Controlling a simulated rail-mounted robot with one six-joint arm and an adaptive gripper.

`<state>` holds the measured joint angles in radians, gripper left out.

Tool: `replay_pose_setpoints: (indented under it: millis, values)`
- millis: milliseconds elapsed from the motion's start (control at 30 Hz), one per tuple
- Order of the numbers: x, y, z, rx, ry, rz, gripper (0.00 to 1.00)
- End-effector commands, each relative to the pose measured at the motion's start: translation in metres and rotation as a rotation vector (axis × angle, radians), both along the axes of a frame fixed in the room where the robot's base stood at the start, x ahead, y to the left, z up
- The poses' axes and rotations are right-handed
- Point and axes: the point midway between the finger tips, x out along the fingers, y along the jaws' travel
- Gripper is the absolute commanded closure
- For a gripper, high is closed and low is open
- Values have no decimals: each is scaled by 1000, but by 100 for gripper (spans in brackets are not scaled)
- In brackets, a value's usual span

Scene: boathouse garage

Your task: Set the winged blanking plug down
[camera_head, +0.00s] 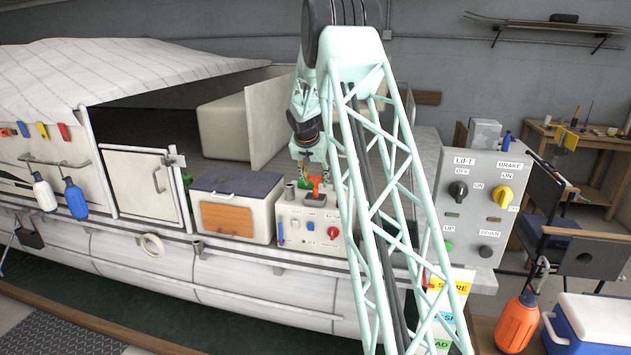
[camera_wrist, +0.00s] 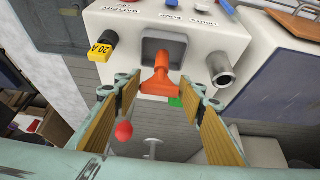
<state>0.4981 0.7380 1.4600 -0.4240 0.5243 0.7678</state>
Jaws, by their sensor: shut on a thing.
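The winged blanking plug (camera_wrist: 160,86) is orange, with a broad flared end and a narrower stem. The stem points at a grey square socket (camera_wrist: 177,46) with a dark opening on the white control box (camera_wrist: 225,20). I cannot tell whether the stem is inside the opening or just over it. In the head view the plug (camera_head: 316,183) shows small and orange-red at the top of the box (camera_head: 292,235), below my gripper (camera_head: 312,164), which is partly hard to make out.
A metal tube (camera_wrist: 222,76) stands right of the socket, and a black and yellow 20A piece (camera_wrist: 102,46) left of it. A red ball (camera_wrist: 124,131) shows by the left finger. In the head view a cooler (camera_head: 232,212) stands left of the box.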

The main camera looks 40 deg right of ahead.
Motion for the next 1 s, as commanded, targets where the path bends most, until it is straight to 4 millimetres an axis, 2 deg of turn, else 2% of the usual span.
replay_pose_setpoints:
  millis: [1000]
  values:
    - [0,0,-15,0,0,0,80]
